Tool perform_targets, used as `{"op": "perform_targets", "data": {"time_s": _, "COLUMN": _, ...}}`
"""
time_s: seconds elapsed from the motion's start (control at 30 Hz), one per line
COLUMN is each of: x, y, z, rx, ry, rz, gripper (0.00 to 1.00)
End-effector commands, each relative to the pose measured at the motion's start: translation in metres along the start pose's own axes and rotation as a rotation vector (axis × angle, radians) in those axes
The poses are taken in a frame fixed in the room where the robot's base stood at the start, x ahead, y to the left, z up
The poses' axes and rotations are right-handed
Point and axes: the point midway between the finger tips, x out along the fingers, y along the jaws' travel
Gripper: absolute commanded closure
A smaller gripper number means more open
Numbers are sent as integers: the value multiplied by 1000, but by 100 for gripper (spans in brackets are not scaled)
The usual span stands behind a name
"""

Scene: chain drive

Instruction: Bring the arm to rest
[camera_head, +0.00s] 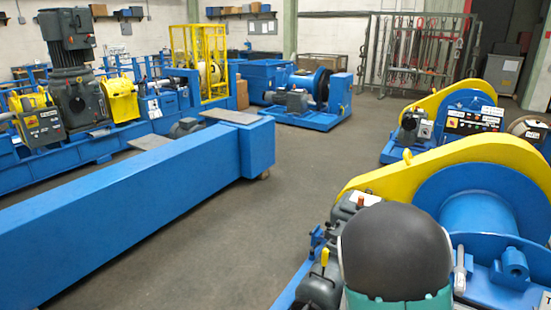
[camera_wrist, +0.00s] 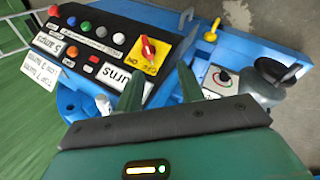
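My gripper (camera_wrist: 160,68) shows in the wrist view with its two dark fingers apart and nothing visible between them. The fingertips are in front of a black control panel (camera_wrist: 97,43) on a blue machine; whether they touch it I cannot tell. The panel has several coloured buttons and a red rotary switch (camera_wrist: 148,48) on a yellow plate. The gripper's fingers do not show in the head view, where a dark rounded part of my arm stands at the lower right.
A blue winch with a yellow guard (camera_head: 460,160) fills the right side, close to my arm. Another winch (camera_head: 470,115) stands behind it. A long blue beam (camera_head: 130,225) runs along the left. The grey floor (camera_head: 300,180) between them is clear. Racks (camera_head: 425,50) stand at the back.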

Motion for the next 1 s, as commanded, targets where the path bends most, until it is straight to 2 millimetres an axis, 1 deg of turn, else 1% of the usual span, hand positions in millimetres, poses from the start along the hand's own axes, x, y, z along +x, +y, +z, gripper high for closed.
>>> {"op": "perform_targets", "data": {"time_s": 0.03, "x": -18, "y": -1, "z": 5, "rx": 13, "ry": 16, "rz": -48, "gripper": 62}}
{"op": "perform_targets", "data": {"time_s": 0.1, "x": -39, "y": -3, "z": 13, "rx": 22, "ry": 32, "rz": -106, "gripper": 62}}
{"op": "perform_targets", "data": {"time_s": 0.37, "x": -118, "y": -6, "z": 48, "rx": 29, "ry": 118, "rz": -296, "gripper": 62}}
{"op": "perform_targets", "data": {"time_s": 0.5, "x": -158, "y": -6, "z": 72, "rx": 19, "ry": 178, "rz": -379, "gripper": 62}}
{"op": "perform_targets", "data": {"time_s": 0.6, "x": -185, "y": -5, "z": 92, "rx": 9, "ry": 225, "rz": -430, "gripper": 62}}
{"op": "perform_targets", "data": {"time_s": 0.67, "x": -200, "y": -4, "z": 104, "rx": 1, "ry": 256, "rz": -456, "gripper": 62}}
{"op": "perform_targets", "data": {"time_s": 0.8, "x": -232, "y": -4, "z": 135, "rx": -21, "ry": 331, "rz": -505, "gripper": 62}}
{"op": "perform_targets", "data": {"time_s": 0.9, "x": -251, "y": -4, "z": 158, "rx": -38, "ry": 387, "rz": -530, "gripper": 62}}
{"op": "perform_targets", "data": {"time_s": 1.0, "x": -265, "y": -4, "z": 179, "rx": -54, "ry": 437, "rz": -545, "gripper": 62}}
